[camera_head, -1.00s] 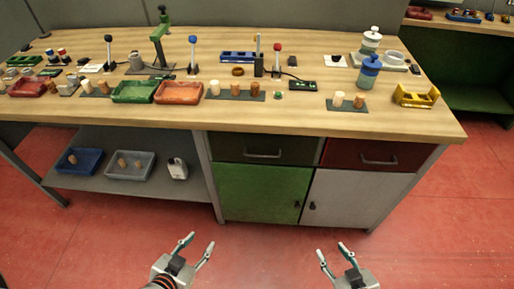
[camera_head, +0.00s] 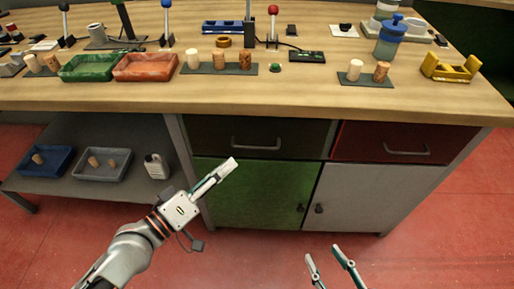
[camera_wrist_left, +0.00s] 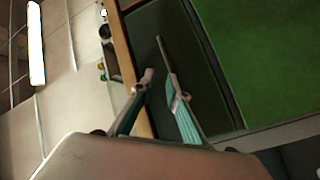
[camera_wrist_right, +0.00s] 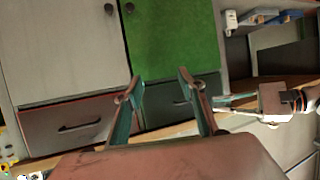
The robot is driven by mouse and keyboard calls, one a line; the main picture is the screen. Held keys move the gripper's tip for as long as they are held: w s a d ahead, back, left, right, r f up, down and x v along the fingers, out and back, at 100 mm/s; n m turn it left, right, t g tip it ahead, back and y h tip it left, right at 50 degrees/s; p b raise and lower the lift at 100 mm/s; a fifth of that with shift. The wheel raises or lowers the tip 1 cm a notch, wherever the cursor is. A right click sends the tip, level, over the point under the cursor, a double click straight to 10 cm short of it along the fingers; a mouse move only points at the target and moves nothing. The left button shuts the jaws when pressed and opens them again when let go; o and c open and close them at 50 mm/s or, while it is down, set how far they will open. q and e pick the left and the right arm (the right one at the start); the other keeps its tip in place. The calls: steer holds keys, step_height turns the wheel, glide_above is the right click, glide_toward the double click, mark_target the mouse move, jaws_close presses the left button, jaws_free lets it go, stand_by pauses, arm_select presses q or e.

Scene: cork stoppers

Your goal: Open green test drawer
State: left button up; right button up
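The green drawer (camera_head: 295,137) is a dark green front under the worktop, with a horizontal bar handle (camera_head: 257,147); it looks closed. My left gripper (camera_head: 224,170) is in front of the drawer's lower left part, below and left of the handle in the head view. In the left wrist view its fingers (camera_wrist_left: 160,76) are apart, with the handle (camera_wrist_left: 163,52) just beyond the tips; I cannot tell whether they touch. My right gripper (camera_head: 323,252) is open and empty, low in front of the cabinet. Its spread fingers (camera_wrist_right: 160,81) also show in the right wrist view.
A red drawer (camera_head: 360,141) is right of the green one. A bright green door (camera_head: 245,205) and a grey door (camera_head: 350,198) are below. The worktop (camera_head: 290,97) above holds trays, corks and a yellow holder (camera_head: 450,68). Red floor in front is free.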

mark_target(256, 147)
arm_select(q)
steer(key=w+d+n+b, duration=0.1)
steer(key=w+d, duration=0.1)
steer(key=w+d+n+h+b, duration=0.1)
steer(key=w+d+n, duration=0.1)
steer(key=w, duration=0.1)
steer(key=w+d+f+n+h+b, duration=0.1)
steer(key=w+d, duration=0.1)
steer(key=shift+w+d, duration=0.15)
steer(key=shift+w, duration=0.15)
steer(key=shift+w+d+f, duration=0.2)
steer(key=shift+w+d, duration=0.2)
steer(key=shift+d, duration=0.05)
arm_select(e)
steer(key=shift+g, duration=0.4)
steer(key=shift+s+d+f, duration=0.15)
steer(key=shift+s+f, duration=0.15)
steer(key=shift+f, duration=0.5)
steer(key=shift+s+d+f, duration=0.1)
steer(key=shift+s+f, duration=0.15)
steer(key=shift+f, duration=0.55)
steer(key=shift+s+d+f, duration=0.15)
steer(key=shift+s+f, duration=0.15)
steer(key=shift+f, duration=0.5)
arm_select(q)
jaws_close()
